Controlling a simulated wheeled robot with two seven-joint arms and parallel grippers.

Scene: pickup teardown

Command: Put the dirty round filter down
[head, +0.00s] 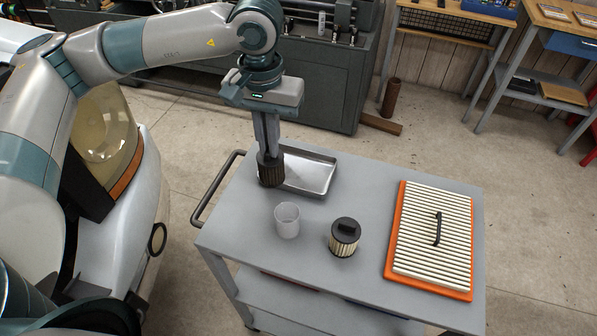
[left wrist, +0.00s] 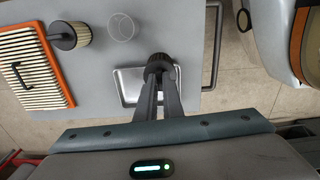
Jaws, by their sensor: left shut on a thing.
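My left gripper (head: 268,152) is shut on the dark, dirty round filter (head: 270,171), a brown pleated cylinder. In the head view the filter hangs upright at the left end of a shallow metal tray (head: 318,176) on the cart, covering part of it. In the left wrist view the filter (left wrist: 159,64) is between the fingertips, over the edge of the tray (left wrist: 124,82). Whether the filter touches the tray or cart cannot be told. My right gripper is not in view.
On the grey cart top (head: 265,246) stand a clear cup (head: 287,221), a clean round filter with a black cap (head: 344,238) and a pleated panel filter in an orange frame (head: 433,235). A cart handle (head: 213,190) rises at the left edge.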

